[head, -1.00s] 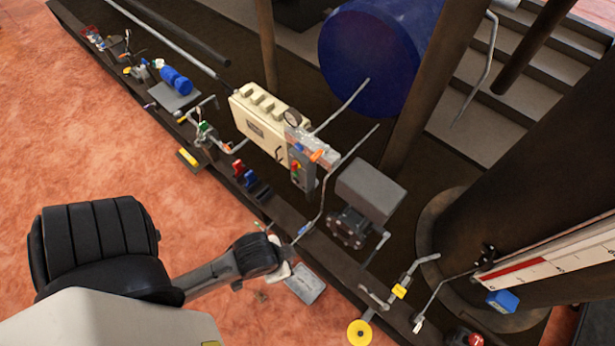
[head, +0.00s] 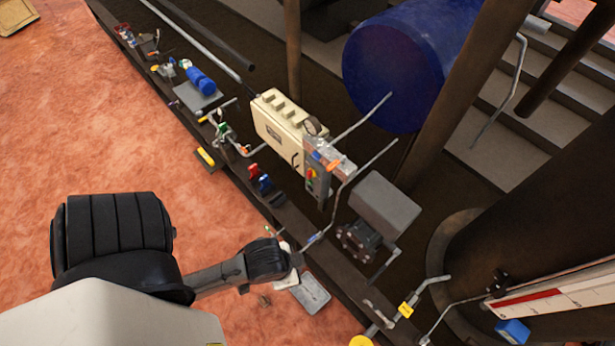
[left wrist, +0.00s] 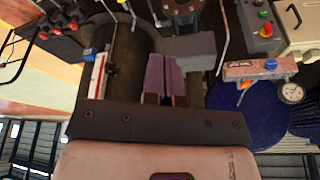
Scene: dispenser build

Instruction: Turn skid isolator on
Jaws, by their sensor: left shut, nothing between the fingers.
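A grey control box (head: 318,183) with a yellow-and-red knob (head: 311,174) and a small green button stands on the skid, right of a cream cabinet (head: 280,125). The knob also shows at upper right in the left wrist view (left wrist: 266,30); its setting is too small to read. No readable label marks the isolator. My left gripper (left wrist: 164,60) is shut and empty, its two purple fingers side by side. In the head view my left arm reaches in from the lower left, below the control box; its fingertips cannot be made out. My right gripper is not in view.
A grey motor-like box (head: 385,206), a pressure gauge (left wrist: 291,92) and thin pipes crowd the control box. A blue tank (head: 410,70) and dark columns stand behind. Red and blue valve handles (head: 260,180) stand left of the box.

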